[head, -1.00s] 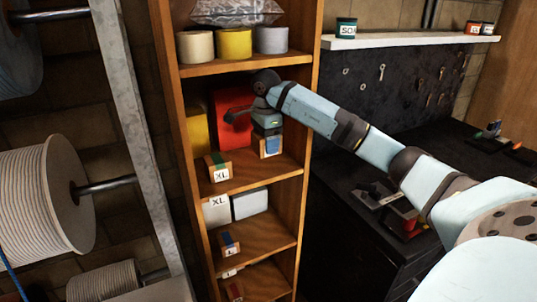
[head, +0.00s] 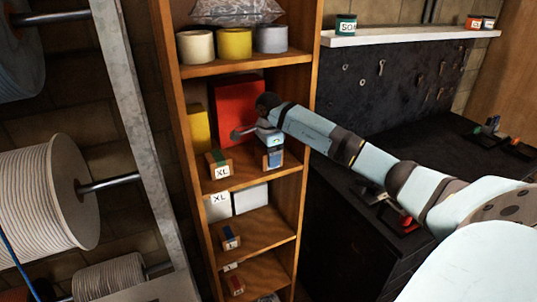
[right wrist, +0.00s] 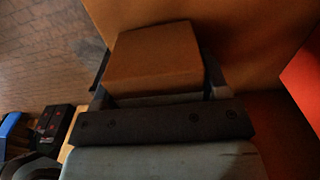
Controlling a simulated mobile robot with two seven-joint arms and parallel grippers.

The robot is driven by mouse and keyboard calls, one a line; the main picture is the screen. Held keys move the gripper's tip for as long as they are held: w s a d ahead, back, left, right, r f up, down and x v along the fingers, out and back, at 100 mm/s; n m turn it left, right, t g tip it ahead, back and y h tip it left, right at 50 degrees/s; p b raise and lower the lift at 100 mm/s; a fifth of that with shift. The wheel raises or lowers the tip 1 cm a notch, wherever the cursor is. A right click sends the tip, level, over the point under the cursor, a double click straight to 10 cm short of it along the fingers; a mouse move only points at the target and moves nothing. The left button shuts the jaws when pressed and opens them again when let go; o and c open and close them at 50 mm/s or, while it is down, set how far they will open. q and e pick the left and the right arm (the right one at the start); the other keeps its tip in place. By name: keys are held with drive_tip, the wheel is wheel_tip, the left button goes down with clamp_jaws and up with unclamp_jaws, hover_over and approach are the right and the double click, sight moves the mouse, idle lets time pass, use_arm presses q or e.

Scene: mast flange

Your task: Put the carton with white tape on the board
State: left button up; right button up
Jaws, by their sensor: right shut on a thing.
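My right gripper (head: 271,143) is inside the middle bay of the wooden shelf (head: 308,120), shut on a small brown carton (head: 273,160). The carton shows a bluish patch and some white on its front; its tape colour I cannot tell for sure. In the right wrist view the brown carton (right wrist: 155,58) sits between the two fingers, and its visible face is plain. It is at the right of the bay, close to the shelf board; whether it touches I cannot tell. I cannot make out which thing is the task's board. My left gripper is not in view.
A green-taped XL carton (head: 220,166) stands left of the held one. A red box (head: 236,105) and a yellow box (head: 199,128) stand behind. The right shelf upright is close beside my gripper. A black bench (head: 430,150) with small items is at the right.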

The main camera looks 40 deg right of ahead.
drive_tip(key=shift+f, duration=0.15)
drive_tip(key=o, duration=0.9)
drive_tip(key=shift+o, duration=0.7)
drive_tip(key=shift+r, duration=0.2)
wheel_tip(320, 180, up, 7)
drive_tip(key=shift+f+b, duration=0.1)
drive_tip(key=shift+b, duration=0.65)
drive_tip(key=shift+r, duration=0.35)
